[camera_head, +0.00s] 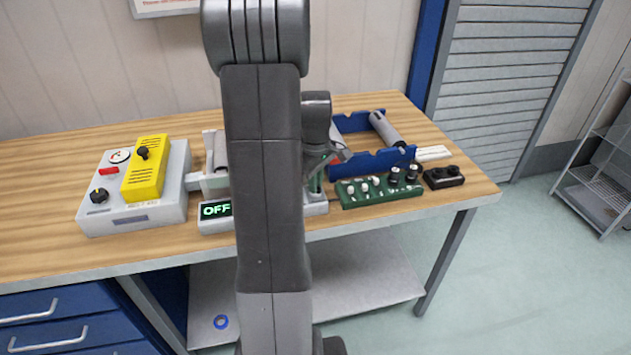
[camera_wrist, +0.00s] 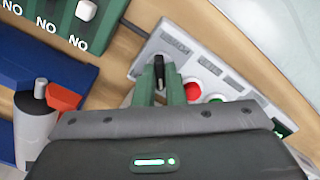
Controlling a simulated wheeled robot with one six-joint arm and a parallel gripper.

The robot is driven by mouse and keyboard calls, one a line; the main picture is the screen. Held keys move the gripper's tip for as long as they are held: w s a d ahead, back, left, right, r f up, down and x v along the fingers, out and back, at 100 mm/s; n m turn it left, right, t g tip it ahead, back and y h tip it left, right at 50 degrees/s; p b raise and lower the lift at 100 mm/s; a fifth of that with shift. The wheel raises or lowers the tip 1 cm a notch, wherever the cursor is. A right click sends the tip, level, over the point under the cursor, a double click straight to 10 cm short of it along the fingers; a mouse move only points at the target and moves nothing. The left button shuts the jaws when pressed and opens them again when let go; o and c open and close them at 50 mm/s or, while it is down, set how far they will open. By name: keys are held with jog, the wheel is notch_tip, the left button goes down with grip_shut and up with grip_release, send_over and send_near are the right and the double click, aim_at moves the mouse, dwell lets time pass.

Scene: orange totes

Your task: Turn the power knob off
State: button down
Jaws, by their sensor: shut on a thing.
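The black knob (camera_wrist: 159,66) sits on a light grey control panel (camera_wrist: 178,48) in the wrist view. My gripper (camera_wrist: 160,80) has its two green fingers on either side of the knob and is shut on it. The panel's labels are too small to read surely. In the head view my arm hides the knob and most of the grey device (camera_head: 314,208). The device's display (camera_head: 216,210) reads OFF in green. My gripper (camera_head: 317,172) shows only in part there, pointing down at the device's right end.
A red button (camera_wrist: 193,91) is close beside the fingers. A green box with several knobs (camera_head: 378,190) and a blue frame (camera_head: 372,160) stand to the right. A grey box with a yellow block (camera_head: 146,170) stands at left. The table's front left is clear.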

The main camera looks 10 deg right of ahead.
jog(key=shift+n, duration=0.5)
jog(key=c, duration=1.5)
grip_release()
jog(key=shift+r, duration=0.15)
notch_tip(320, 180, up, 14)
jog(key=shift+f, duration=0.2)
jog(key=shift+f, duration=0.15)
